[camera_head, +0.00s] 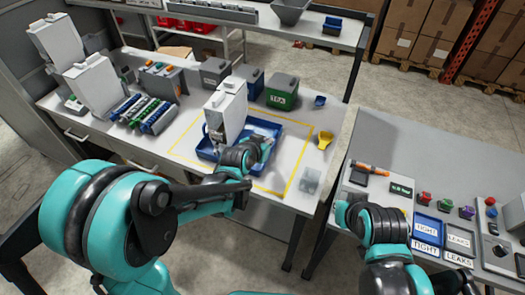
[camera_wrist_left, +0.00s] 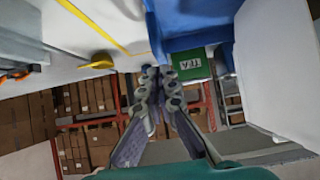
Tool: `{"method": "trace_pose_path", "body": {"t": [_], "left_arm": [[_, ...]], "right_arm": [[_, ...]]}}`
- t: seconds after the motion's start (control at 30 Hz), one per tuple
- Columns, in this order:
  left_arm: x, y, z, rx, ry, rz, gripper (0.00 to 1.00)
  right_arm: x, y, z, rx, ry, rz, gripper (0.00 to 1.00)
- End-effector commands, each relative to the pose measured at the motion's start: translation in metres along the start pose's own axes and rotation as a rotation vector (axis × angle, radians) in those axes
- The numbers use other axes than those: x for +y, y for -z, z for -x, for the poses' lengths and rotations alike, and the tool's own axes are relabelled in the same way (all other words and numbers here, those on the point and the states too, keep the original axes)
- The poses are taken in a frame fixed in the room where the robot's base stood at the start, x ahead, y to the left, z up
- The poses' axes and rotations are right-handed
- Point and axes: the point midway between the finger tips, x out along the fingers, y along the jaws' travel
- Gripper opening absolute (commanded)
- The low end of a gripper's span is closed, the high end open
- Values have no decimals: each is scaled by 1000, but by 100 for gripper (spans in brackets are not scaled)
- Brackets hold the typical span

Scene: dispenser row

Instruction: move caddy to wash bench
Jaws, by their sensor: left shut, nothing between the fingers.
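A blue tray-like caddy (camera_head: 205,152) stands on the left bench inside a yellow outlined square. A white upright dispenser (camera_head: 228,112) stands in or against its left part. My left gripper (camera_head: 266,148) is over the tray's right part, right of the dispenser, shut with nothing held; whether it touches the tray is unclear. In the left wrist view the closed fingers (camera_wrist_left: 158,76) lie below a blue wall (camera_wrist_left: 188,22), with a white body (camera_wrist_left: 280,65) at right. My right arm is over the right bench; its fingers do not show.
A green bin (camera_head: 282,92) and a grey bin (camera_head: 214,71) stand behind the tray. A yellow scoop (camera_head: 325,139) and a clear cup (camera_head: 310,180) are right of it.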

Motion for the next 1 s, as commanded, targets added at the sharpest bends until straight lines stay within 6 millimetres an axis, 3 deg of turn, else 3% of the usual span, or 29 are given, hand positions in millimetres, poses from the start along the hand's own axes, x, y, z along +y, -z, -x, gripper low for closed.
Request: {"method": "trace_pose_path", "body": {"t": [0.1,0.27,0.33,0.87,1.0], "left_arm": [[1,14,-23,0,-1,1,0],[0,29,-44,0,0,0,0],[0,21,-50,0,0,0,0],[0,13,-51,-6,-1,0,0],[0,4,-37,-6,0,1,0]], "right_arm": [[0,-2,-3,0,0,0,0],[0,-4,-6,0,0,0,0],[0,-8,-11,0,0,0,0],[0,-11,-16,0,0,0,0],[0,-11,-16,0,0,0,0]]}}
